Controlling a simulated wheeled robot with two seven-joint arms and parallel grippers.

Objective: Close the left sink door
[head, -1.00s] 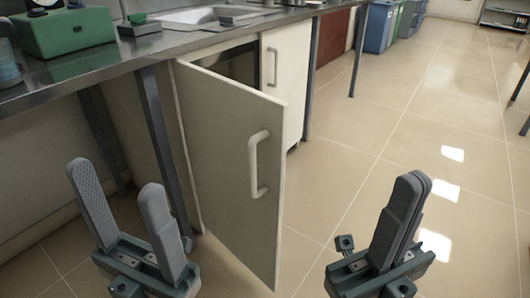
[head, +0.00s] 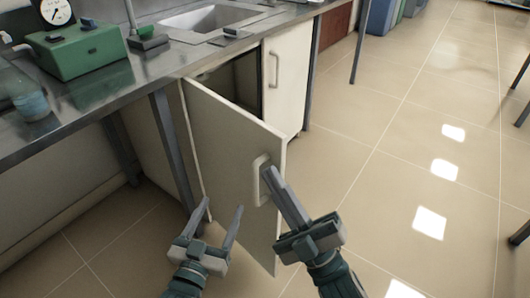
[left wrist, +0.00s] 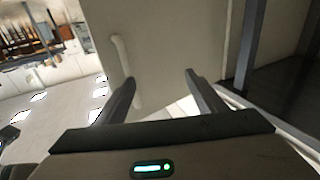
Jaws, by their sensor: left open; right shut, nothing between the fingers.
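The left sink door (head: 225,150) is a pale panel swung well out from the cabinet under the sink, with the dark opening (head: 238,80) showing behind it. Its white handle (head: 261,183) is near the free edge. My right gripper (head: 271,172) is shut, its fingertips at the handle's right side; I cannot tell whether they touch. My left gripper (head: 223,204) is open and empty in front of the door's lower part. In the left wrist view the door (left wrist: 170,40) and handle (left wrist: 122,65) show beyond the open left fingers (left wrist: 160,80).
The right sink door (head: 290,75) is closed. The metal counter (head: 100,110) carries a green device (head: 85,52) and a bottle (head: 28,98). A table leg (head: 175,150) stands left of the open door.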

